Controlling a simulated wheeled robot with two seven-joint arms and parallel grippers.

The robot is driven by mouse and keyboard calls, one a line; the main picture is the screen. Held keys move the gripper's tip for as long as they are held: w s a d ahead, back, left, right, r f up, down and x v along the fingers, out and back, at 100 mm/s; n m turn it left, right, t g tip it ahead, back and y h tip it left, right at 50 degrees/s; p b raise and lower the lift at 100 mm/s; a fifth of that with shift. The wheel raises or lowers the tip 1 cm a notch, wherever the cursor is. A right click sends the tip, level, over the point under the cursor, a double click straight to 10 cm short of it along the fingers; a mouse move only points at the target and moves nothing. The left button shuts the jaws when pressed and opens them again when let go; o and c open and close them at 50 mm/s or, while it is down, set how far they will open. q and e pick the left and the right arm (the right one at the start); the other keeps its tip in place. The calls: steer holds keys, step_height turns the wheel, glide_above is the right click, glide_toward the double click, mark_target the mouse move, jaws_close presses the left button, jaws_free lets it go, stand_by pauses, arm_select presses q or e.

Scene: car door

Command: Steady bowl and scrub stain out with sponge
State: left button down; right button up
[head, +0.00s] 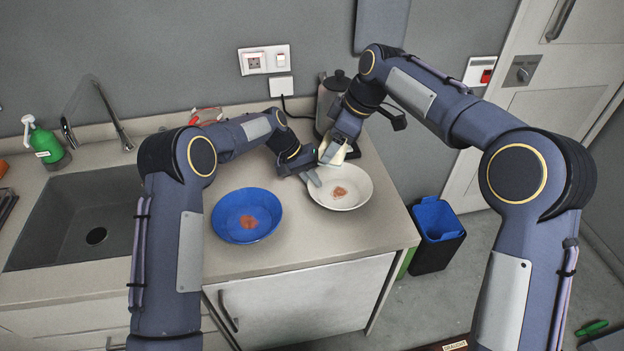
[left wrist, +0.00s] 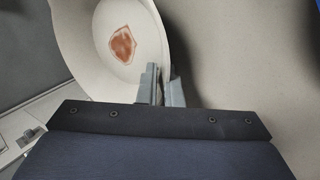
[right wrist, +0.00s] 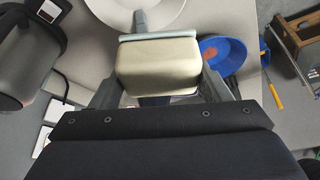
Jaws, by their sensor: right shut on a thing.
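The white bowl (head: 352,197) with a reddish-brown stain (head: 340,192) stands on the counter; both show in the left wrist view, bowl (left wrist: 105,75) and stain (left wrist: 122,45). My left gripper (head: 311,175) is at the bowl's left rim. In the left wrist view its two fingers (left wrist: 161,87) stand apart, one over the inside and one outside the rim. My right gripper (right wrist: 158,88) is shut on a cream sponge (right wrist: 158,68) with a grey-blue layer. In the head view the sponge (head: 338,154) is by the bowl's far rim, partly hidden by the gripper; contact cannot be told.
A blue bowl (head: 228,222) with a brownish stain stands left of the white bowl. A sink (head: 75,215) with a green bottle (head: 44,144) is at the left. A kettle (head: 328,105) stands behind my right gripper. Bins (head: 437,233) stand beyond the counter's right edge.

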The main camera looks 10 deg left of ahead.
steer(key=w+f+n, duration=0.1)
steer(key=w+d+f+n+g, duration=0.1)
steer(key=f+n, duration=0.1)
steer(key=w+f+n+g, duration=0.1)
steer(key=f, duration=0.1)
steer(key=shift+d+f+n, duration=0.2)
steer(key=shift+d+n, duration=0.15)
steer(key=shift+n, duration=0.05)
steer(key=f+n, duration=0.1)
glide_above(335, 194)
steer(key=d, duration=0.1)
steer(key=shift+w+d+f, duration=0.1)
steer(key=shift+f, duration=2.1)
steer(key=shift+w+d+f, duration=0.1)
steer(key=shift+f, duration=2.05)
steer(key=shift+f, duration=0.65)
steer(key=shift+w+d, duration=0.1)
steer(key=shift+d, duration=0.3)
steer(key=shift+a, duration=0.15)
